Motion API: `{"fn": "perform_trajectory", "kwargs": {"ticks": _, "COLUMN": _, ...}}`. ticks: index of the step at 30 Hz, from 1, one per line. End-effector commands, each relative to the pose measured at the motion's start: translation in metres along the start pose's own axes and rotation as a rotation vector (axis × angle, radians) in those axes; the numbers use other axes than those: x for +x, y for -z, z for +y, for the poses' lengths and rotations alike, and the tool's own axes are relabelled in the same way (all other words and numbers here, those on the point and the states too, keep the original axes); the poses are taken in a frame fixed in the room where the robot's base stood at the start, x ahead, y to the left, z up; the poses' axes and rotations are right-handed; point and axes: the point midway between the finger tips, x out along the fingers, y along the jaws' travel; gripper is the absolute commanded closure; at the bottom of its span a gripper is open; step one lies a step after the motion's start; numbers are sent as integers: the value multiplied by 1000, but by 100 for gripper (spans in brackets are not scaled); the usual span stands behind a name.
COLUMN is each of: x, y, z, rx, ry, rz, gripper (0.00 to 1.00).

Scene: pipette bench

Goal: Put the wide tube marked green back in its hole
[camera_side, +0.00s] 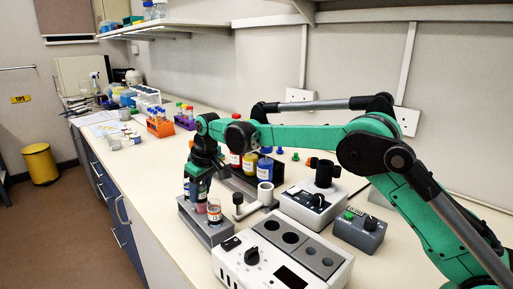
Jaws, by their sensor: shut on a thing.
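My gripper (199,188) points down over the grey tube rack (222,235) near the front edge of the bench. It is shut on a tube that is mostly hidden by the fingers. Its colour mark is too small to read, so I cannot tell for sure that it is the green one. A wide tube with reddish contents (214,212) stands upright in the rack, just right of my gripper. Something blue, perhaps another tube, shows at the left behind the fingers. I cannot tell whether the held tube is in a hole or above it.
A white device with a black knob (285,262) stands right of the rack. Capped bottles, including a blue-labelled one (265,170), stand in a dark holder behind. An orange tube rack (160,127) is farther back. Bare bench (150,175) lies to the left.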

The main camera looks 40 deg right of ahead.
Motion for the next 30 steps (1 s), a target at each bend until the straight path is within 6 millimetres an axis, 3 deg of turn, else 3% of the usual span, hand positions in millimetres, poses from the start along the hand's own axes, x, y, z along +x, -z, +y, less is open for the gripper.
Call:
{"fn": "perform_trajectory", "kwargs": {"ticks": 25, "x": 18, "y": -5, "z": 0, "rx": 0, "ry": 0, "rz": 0, "gripper": 100}}
{"fn": "perform_trajectory", "kwargs": {"ticks": 26, "x": 18, "y": -5, "z": 0, "rx": 0, "ry": 0, "rz": 0, "gripper": 61}}
{"fn": "perform_trajectory", "kwargs": {"ticks": 30, "x": 18, "y": -5, "z": 0, "rx": 0, "ry": 0, "rz": 0, "gripper": 27}}
